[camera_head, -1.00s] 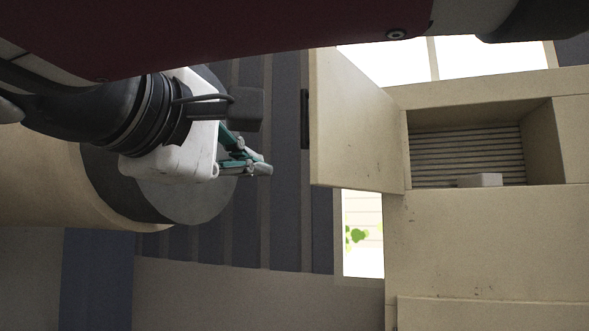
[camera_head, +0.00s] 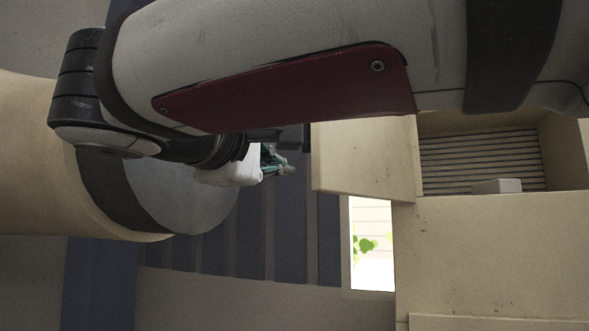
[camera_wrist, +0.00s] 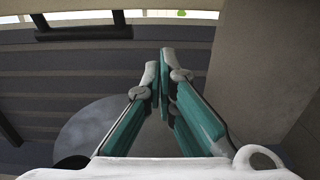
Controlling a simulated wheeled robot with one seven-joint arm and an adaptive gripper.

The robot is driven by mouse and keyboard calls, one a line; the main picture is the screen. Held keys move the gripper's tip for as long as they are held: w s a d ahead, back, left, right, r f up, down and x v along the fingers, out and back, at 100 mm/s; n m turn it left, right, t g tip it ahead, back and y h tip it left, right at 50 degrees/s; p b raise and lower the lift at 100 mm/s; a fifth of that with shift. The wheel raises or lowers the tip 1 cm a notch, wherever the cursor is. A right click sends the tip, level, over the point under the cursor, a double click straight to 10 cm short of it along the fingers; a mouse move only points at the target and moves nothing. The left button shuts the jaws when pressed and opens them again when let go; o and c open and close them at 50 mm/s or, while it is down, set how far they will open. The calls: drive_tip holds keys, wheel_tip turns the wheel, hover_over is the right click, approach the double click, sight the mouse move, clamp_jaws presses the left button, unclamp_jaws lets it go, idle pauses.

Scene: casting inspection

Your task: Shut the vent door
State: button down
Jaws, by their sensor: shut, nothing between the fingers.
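The vent door (camera_head: 362,162) is a beige panel, swung open to the left of the vent opening (camera_head: 480,160) in the head view. My arm hides its upper part. The opening has a slatted grille at its back and a small pale block (camera_head: 496,186) on its floor. My gripper (camera_head: 287,170) is shut and empty, just left of the door's free edge, with a small gap seen between them. In the wrist view, the fingertips (camera_wrist: 158,75) meet, and a beige panel that looks like the door (camera_wrist: 265,75) stands to their right. A dark bar handle (camera_wrist: 82,28) shows at upper left.
A large beige cylinder with a dark rim and grey end face (camera_head: 185,195) stands left, below my arm. A beige cabinet body (camera_head: 490,250) is under the opening. A bright window (camera_head: 371,245) shows beside it. Striped dark wall panels (camera_head: 290,235) lie behind.

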drive_tip(key=shift+s+d+r, duration=0.15)
drive_tip(key=shift+s+d, duration=0.9)
drive_tip(key=shift+d, duration=0.15)
drive_tip(key=shift+d, duration=0.1)
